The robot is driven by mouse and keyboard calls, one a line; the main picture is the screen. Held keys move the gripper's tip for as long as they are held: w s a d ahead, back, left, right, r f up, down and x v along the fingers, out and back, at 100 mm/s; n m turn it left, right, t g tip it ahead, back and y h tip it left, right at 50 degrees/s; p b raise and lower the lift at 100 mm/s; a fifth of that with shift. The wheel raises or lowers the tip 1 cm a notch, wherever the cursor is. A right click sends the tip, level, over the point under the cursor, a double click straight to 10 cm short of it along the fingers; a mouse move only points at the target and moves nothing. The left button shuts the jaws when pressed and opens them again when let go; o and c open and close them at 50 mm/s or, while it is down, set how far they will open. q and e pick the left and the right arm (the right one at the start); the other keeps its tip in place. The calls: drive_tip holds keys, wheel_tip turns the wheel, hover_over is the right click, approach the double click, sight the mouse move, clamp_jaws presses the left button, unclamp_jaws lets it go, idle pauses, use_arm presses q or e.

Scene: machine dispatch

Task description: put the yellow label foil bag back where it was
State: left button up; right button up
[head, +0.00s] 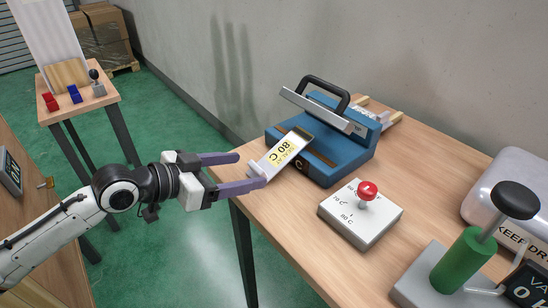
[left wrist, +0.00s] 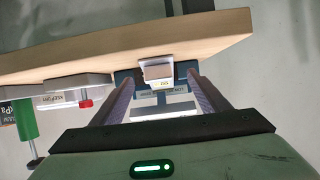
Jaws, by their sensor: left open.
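The foil bag (head: 273,160) is silvery with a yellow label reading 80 C. Its far end lies at the front of the blue heat sealer (head: 340,160), whose bar is raised. Its near end points at my left gripper over the table's left edge. My left gripper (head: 252,172) is open, with one purple finger on each side of the bag's near end. In the left wrist view the bag's end (left wrist: 157,72) shows between the two fingers. I cannot tell whether a finger touches it. My right gripper is not in view.
A white dial box with a red knob (head: 367,190) stands in front of the sealer. A small table (head: 110,97) with colored blocks stands back left. The wall is close behind.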

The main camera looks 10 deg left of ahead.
sight(253, 168)
use_arm(q)
drive_tip(key=x, duration=0.3)
drive_tip(key=shift+w+d+r, duration=0.1)
drive_tip(key=shift+w+d, duration=0.15)
drive_tip(key=shift+d, duration=0.2)
drive_tip(key=shift+w+d+f, duration=0.25)
drive_tip(key=shift+w, duration=0.1)
drive_tip(key=c, duration=1.2)
drive_tip(key=shift+r, duration=0.1)
